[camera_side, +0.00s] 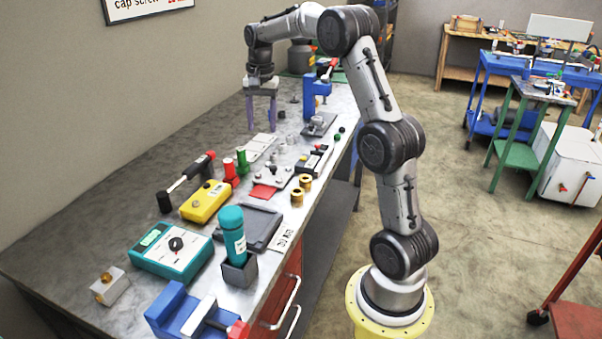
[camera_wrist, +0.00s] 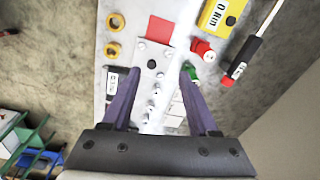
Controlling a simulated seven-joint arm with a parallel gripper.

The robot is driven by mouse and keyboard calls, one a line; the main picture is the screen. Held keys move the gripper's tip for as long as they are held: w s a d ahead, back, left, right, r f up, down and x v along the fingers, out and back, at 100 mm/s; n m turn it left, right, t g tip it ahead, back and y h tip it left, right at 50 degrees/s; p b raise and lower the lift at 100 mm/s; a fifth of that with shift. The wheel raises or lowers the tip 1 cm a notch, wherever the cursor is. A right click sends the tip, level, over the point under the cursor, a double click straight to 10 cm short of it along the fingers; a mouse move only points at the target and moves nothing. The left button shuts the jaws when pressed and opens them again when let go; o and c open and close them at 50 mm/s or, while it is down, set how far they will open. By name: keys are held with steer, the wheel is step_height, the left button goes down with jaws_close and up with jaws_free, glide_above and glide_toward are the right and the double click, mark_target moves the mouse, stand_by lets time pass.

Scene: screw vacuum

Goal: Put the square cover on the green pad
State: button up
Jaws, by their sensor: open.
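My gripper (camera_side: 262,108) hangs over the back part of the bench with its two purple fingers pointing down, apart and empty. A light metal square plate (camera_side: 272,179), apparently the square cover, lies flat on the bench beside a red pad, with small screws near its corners. In the wrist view the cover (camera_wrist: 152,55) shows a dark round spot near its middle, ahead of the open fingertips (camera_wrist: 151,76). A green flat patch, possibly the green pad (camera_side: 340,77), shows at the far end of the bench, partly hidden by a blue press and my arm.
The blue press (camera_side: 317,96) stands near my gripper. A red pad (camera_side: 264,192), brass rings (camera_side: 297,197), red and green cylinders (camera_side: 242,160) and a yellow box (camera_side: 205,202) surround the cover. Several small metal parts (camera_side: 287,146) lie between it and my gripper.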

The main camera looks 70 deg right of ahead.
steer(key=s+a+r+n+t, duration=0.1)
steer(key=s+a+r+n, duration=0.25)
steer(key=a, duration=0.45)
steer(key=s+a+r+n+t, duration=0.1)
steer(key=s+a+r+n, duration=0.3)
steer(key=a, duration=0.4)
steer(key=s+a+f+n+t, duration=0.1)
steer(key=s+a+f+n, duration=0.2)
steer(key=s, duration=0.5)
steer(key=s+a+f+n+t, duration=0.2)
steer(key=s+a+n, duration=0.3)
steer(key=s+a, duration=0.3)
steer(key=shift+f, duration=0.4)
steer(key=shift+s, duration=0.1)
